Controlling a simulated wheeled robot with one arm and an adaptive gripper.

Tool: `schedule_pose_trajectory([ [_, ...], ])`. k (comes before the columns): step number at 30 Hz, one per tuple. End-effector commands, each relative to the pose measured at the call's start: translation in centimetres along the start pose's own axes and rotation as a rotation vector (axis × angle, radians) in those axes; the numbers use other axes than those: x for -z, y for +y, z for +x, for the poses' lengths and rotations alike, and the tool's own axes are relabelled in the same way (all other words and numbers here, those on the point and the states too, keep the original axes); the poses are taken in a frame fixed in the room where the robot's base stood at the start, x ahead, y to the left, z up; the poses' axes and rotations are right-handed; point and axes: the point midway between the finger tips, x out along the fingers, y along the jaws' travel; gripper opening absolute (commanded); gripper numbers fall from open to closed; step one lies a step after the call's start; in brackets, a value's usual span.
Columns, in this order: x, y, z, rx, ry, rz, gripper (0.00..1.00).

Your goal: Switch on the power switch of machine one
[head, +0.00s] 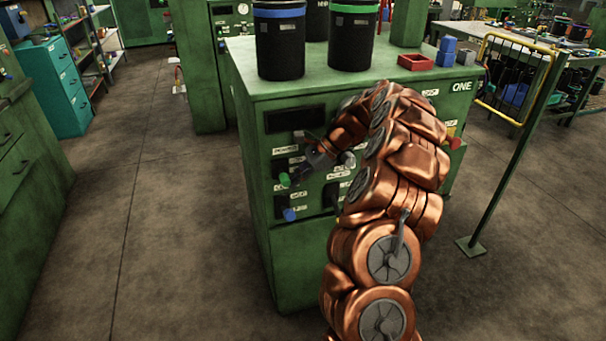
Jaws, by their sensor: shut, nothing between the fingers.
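Machine one (290,265) is a green cabinet with the word ONE on its upper right side. Its front panel holds a dark display (295,118), small white labels, a green knob (284,180) and a blue knob (289,214). The labels are too small to read surely, so I cannot tell which control is the power switch. My copper arm reaches in from the lower right and curls over to the panel. Contact cannot be told. My arm hides the panel's right part.
Black canisters with a blue band (279,45) and a green band (352,40) stand on the machine, with a red tray (415,62) and blue blocks (446,50). A yellow-framed rack (500,75) and green post stand right. The left floor is clear.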

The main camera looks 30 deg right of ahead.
Motion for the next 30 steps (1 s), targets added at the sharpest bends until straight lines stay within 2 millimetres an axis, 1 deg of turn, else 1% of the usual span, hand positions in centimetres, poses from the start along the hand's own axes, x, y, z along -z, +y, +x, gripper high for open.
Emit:
schedule_pose_trajectory([
  [1,-0.6,0.0,-0.3,-0.002,-0.002,-0.002,0.00],
  [3,-0.8,0.0,-0.5,-0.002,-0.002,-0.003,0.00],
  [14,-0.6,-0.1,-0.5,0.001,-0.001,-0.002,0.00],
  [25,-1.7,-0.2,-1.6,0.003,-0.002,-0.003,0.00],
  [30,-2.0,-0.3,-1.7,0.004,-0.005,-0.005,0.00],
])
